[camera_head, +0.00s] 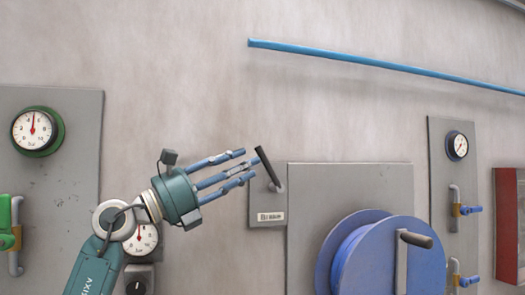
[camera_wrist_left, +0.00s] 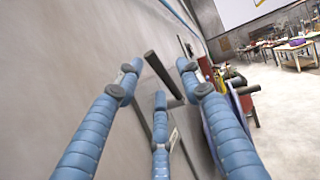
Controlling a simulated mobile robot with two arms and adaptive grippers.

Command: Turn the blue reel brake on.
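A blue reel (camera_head: 400,270) with a black-handled crank is at the lower right of the head view. Left of it, a small grey plate (camera_head: 258,208) with a white label bears a lever with a black handle (camera_head: 265,165); the handle tilts up to the left. The label is too small to read surely. My left gripper (camera_head: 248,167) has its three blue fingers spread, tips just left of the handle. In the left wrist view the handle (camera_wrist_left: 160,75) shows between the spread fingers (camera_wrist_left: 160,85); I cannot tell if any finger touches it. My right gripper is not in view.
A blue pipe (camera_head: 380,64) runs along the wall above. A panel with gauges and green valve (camera_head: 70,110) stands left, behind my arm. Another panel (camera_head: 438,150) with a gauge and blue-handled valves is right, beside a red box (camera_head: 507,225). The wall above the lever is clear.

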